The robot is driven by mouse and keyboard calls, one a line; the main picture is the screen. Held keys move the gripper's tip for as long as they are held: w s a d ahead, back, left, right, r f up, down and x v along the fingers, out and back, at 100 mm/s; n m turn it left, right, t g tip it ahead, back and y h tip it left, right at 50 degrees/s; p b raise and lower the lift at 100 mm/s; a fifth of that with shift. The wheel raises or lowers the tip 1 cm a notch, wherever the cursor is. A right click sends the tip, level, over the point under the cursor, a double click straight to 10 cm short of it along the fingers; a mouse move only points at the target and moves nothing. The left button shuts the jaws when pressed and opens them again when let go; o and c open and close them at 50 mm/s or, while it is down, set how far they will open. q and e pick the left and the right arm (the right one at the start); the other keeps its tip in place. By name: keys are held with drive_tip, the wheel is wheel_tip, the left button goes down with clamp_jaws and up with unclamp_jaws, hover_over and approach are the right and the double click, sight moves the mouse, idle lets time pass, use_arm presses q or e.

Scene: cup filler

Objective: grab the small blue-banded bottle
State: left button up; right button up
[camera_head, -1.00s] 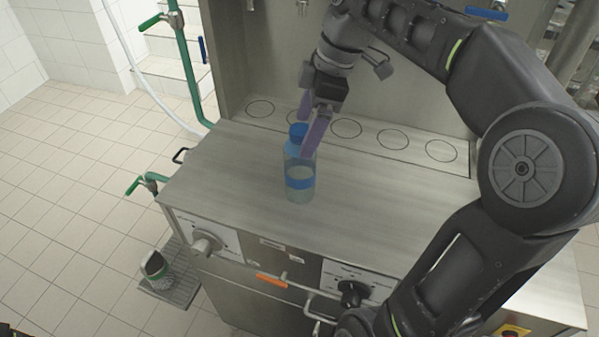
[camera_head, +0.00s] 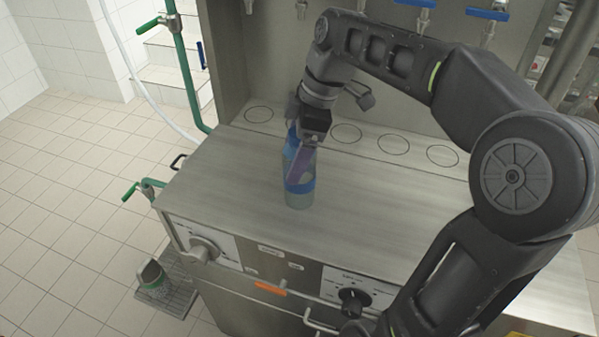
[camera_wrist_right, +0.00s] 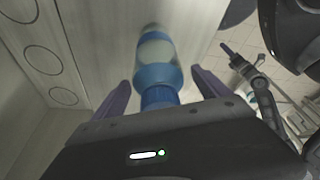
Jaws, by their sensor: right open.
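The blue-banded bottle (camera_head: 300,199) stands upright on the steel counter, clear with a blue band and a blue cap. My right gripper (camera_head: 297,165) points down over its top, with purple fingers open. One finger overlaps the upper bottle in the head view. In the right wrist view the bottle (camera_wrist_right: 156,72) lies between the two spread fingers of the gripper (camera_wrist_right: 162,84), cap nearest the palm, with gaps visible on both sides. My left gripper is not in view.
The steel counter (camera_head: 390,215) is clear around the bottle. Marked circles (camera_head: 346,133) run along its back, below taps (camera_head: 488,14). Knobs (camera_head: 204,249) and a rail are on the front. A container (camera_head: 151,274) stands on a floor mat at lower left.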

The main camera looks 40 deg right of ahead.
idle(0.5)
clamp_jaws()
idle(0.8)
